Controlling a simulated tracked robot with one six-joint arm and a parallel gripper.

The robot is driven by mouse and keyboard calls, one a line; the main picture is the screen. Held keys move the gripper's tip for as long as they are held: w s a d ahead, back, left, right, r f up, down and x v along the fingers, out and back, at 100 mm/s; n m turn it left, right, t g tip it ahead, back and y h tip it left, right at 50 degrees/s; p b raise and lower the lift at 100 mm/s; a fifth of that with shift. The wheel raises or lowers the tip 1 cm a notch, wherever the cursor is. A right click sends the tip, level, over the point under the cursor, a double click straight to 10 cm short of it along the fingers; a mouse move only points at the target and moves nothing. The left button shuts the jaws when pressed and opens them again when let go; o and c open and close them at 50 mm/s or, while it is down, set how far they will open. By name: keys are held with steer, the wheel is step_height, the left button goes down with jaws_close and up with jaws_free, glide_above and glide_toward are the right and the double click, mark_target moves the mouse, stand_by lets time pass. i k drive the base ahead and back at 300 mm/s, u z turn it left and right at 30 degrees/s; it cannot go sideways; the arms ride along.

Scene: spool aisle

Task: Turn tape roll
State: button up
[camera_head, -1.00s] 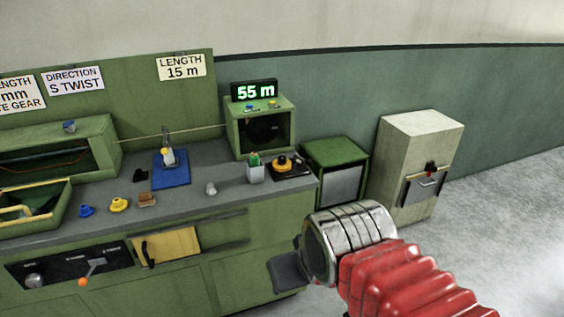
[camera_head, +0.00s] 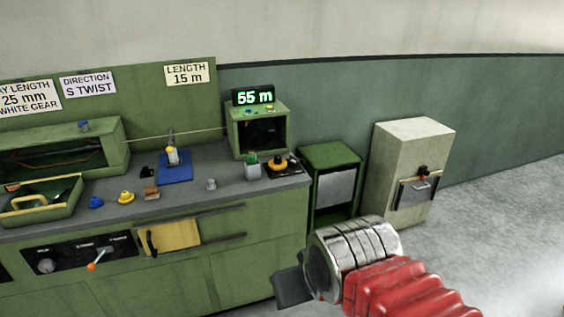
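No thing in view is plainly a tape roll. A round orange-yellow piece with a dark knob (camera_head: 279,163) sits on a dark base at the right end of the green bench (camera_head: 225,190); it is too small to tell whether it is the roll. My gripper (camera_head: 293,288) shows only as a dark finger beyond the silver wrist of my arm, in front of the bench's right end and apart from it. The wrist hides the rest of it, so its opening and anything in it are hidden.
On the bench stand a grey cup (camera_head: 253,171), a blue stand (camera_head: 175,168), a yellow knob-like piece (camera_head: 126,197) and a green tray (camera_head: 42,208). A display (camera_head: 254,96) reads 55 m. A green cabinet (camera_head: 331,188) and a pale cabinet (camera_head: 411,165) stand right. Floor is clear at far right.

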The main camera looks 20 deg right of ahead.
mark_target(277, 163)
steer(key=k, duration=0.95)
steer(key=z, duration=0.55)
steer(key=i, duration=2.35)
steer(key=u, duration=0.55)
